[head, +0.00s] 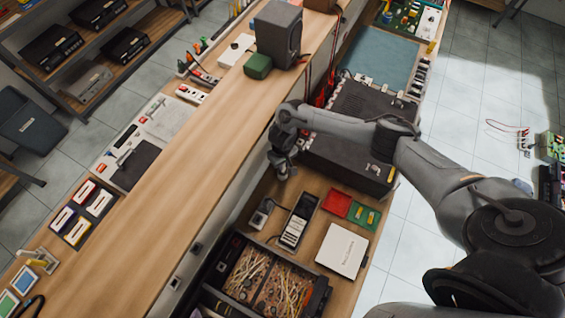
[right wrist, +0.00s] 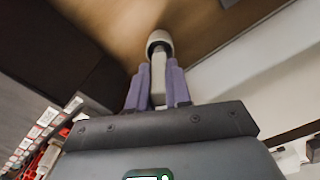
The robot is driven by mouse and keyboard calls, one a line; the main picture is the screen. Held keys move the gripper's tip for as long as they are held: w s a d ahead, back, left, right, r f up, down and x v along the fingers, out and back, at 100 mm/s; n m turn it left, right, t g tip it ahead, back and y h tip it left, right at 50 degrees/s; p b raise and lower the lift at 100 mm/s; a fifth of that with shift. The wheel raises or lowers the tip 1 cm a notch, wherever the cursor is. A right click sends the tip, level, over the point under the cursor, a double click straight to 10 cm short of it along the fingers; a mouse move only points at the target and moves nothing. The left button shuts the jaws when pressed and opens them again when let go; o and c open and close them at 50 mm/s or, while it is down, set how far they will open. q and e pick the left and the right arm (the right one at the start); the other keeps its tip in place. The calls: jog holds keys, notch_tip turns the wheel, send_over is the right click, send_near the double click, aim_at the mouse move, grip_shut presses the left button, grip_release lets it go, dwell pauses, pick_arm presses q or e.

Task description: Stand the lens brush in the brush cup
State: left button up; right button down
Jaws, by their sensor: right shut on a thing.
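My right gripper (head: 283,172) hangs at the middle of the head view, over the gap between the long wooden bench and the lower wooden surface. In the right wrist view its two purple fingers (right wrist: 158,90) are shut on a pale grey, narrow thing, which looks like the lens brush (right wrist: 158,75). A pale round end with a dark centre (right wrist: 158,42) shows just beyond the fingertips; I cannot tell whether it is part of the held thing. In the head view the held thing is too small to make out. I cannot pick out the brush cup for sure. My left gripper is out of view.
The long wooden bench (head: 190,165) has a wide clear middle strip. A speaker (head: 279,35) and a green box (head: 258,65) stand at its far end. On the lower surface are a meter (head: 298,221), a white box (head: 342,250), and dark equipment (head: 345,165) beneath my arm.

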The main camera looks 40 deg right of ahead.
jog(key=shift+f, duration=0.45)
jog(key=shift+f+b, duration=0.5)
jog(key=shift+f, duration=0.1)
dwell(0.4)
jog(key=c, duration=1)
grip_release()
jog(key=shift+r, duration=0.15)
